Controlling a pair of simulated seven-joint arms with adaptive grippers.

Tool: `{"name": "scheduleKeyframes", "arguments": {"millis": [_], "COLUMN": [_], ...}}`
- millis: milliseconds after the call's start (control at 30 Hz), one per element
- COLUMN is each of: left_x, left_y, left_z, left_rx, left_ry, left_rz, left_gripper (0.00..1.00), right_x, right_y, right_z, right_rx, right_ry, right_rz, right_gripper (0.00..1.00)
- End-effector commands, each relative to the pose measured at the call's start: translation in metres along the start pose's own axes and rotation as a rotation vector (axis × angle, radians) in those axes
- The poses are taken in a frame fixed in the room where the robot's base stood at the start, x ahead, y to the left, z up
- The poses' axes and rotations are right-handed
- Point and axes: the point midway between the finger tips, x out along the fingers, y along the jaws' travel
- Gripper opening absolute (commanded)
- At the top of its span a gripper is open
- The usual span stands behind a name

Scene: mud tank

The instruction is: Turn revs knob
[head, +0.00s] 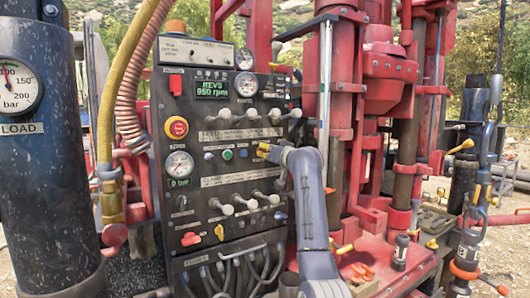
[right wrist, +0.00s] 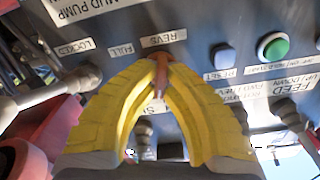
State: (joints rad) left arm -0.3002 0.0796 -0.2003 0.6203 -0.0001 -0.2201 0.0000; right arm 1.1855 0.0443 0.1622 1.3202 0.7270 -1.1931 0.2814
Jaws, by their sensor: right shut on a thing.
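The revs knob (right wrist: 160,75) is a small orange-brown pointer knob just below the REVS label (right wrist: 163,40) in the right wrist view. My right gripper (right wrist: 161,62) has its yellow fingers closed on it, one on each side. In the head view my right gripper (head: 264,151) reaches the middle right of the control panel (head: 180,105), and the knob cannot be made out there. The green display (head: 212,88) reads REVS 950 rpm. My left gripper is not in view.
Rows of grey levers (head: 252,115) lie above and below my right gripper. Red drill-rig columns (head: 345,100) stand to the right, and a yellow hose (head: 128,70) runs on the left.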

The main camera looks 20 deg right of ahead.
Motion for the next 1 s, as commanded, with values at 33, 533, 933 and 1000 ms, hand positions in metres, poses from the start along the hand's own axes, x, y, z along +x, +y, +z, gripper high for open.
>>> {"name": "scheduleKeyframes", "arguments": {"millis": [33, 533, 933, 1000], "left_x": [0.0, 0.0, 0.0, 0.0], "left_y": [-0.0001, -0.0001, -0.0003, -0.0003], "left_z": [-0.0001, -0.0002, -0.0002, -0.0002], "left_rx": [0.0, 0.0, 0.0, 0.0], "left_ry": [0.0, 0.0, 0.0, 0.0], "left_rz": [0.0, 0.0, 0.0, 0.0], "left_gripper": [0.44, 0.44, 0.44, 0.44], "right_x": [0.0002, 0.0001, 0.0002, 0.0001], "right_y": [0.0, 0.0022, 0.0024, 0.0025], "right_z": [0.0002, 0.0004, 0.0006, 0.0006], "right_rx": [0.04, 0.367, 0.447, 0.448], "right_ry": [0.0, 0.0, 0.0, 0.0], "right_rz": [0.0, 0.0, 0.0, 0.0], "right_gripper": [0.0, 0.0, 0.0, 0.0]}}
